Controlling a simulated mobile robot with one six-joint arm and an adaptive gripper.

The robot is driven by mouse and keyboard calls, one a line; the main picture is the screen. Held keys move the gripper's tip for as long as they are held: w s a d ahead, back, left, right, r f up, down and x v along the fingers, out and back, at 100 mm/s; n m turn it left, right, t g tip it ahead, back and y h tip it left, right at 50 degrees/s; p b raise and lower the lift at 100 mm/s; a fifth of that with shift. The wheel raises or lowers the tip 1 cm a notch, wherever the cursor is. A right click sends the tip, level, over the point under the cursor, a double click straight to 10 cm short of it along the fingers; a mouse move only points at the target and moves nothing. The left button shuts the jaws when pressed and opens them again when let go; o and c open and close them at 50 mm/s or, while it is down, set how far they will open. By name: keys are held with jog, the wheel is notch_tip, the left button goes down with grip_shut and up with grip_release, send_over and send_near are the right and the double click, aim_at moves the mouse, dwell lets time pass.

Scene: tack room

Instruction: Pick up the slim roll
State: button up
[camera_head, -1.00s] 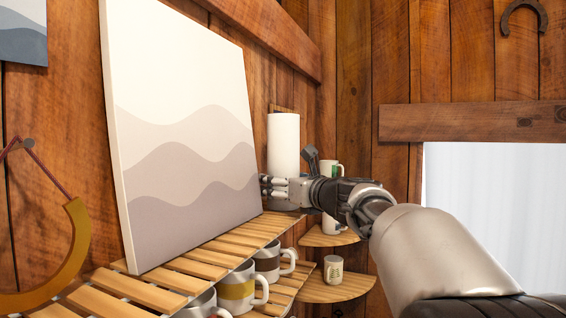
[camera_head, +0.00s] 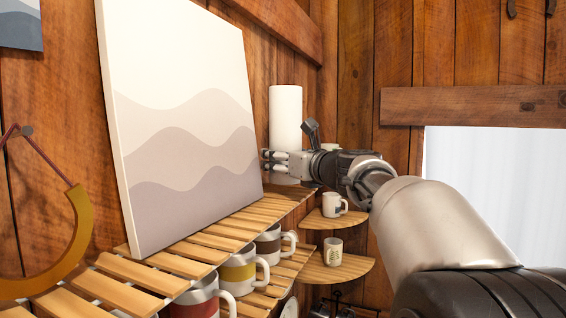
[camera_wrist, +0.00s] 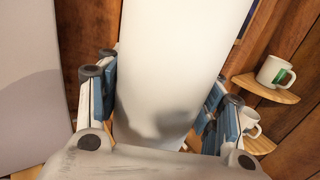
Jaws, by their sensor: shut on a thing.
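The slim roll (camera_head: 286,112) is a tall plain white cylinder, upright, near the far end of the slatted shelf and to the right of the canvas. My gripper (camera_head: 276,160) reaches in from the right and is shut on the roll at its lower part. In the wrist view the roll (camera_wrist: 175,60) fills the middle, with a finger on each side of it. Its lower end is partly hidden by the fingers, so I cannot see clearly how far it is from the slats.
The slatted shelf (camera_head: 190,252) holds a large wavy-patterned canvas (camera_head: 185,130) just left of the roll. Several mugs, such as a yellow-banded one (camera_head: 238,272), stand below. Corner shelves (camera_head: 345,268) with more mugs lie behind and below my gripper. A yellow horseshoe-shaped piece (camera_head: 60,250) hangs at left.

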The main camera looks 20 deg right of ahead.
notch_tip(320, 180, up, 18)
jog(key=p, duration=0.3)
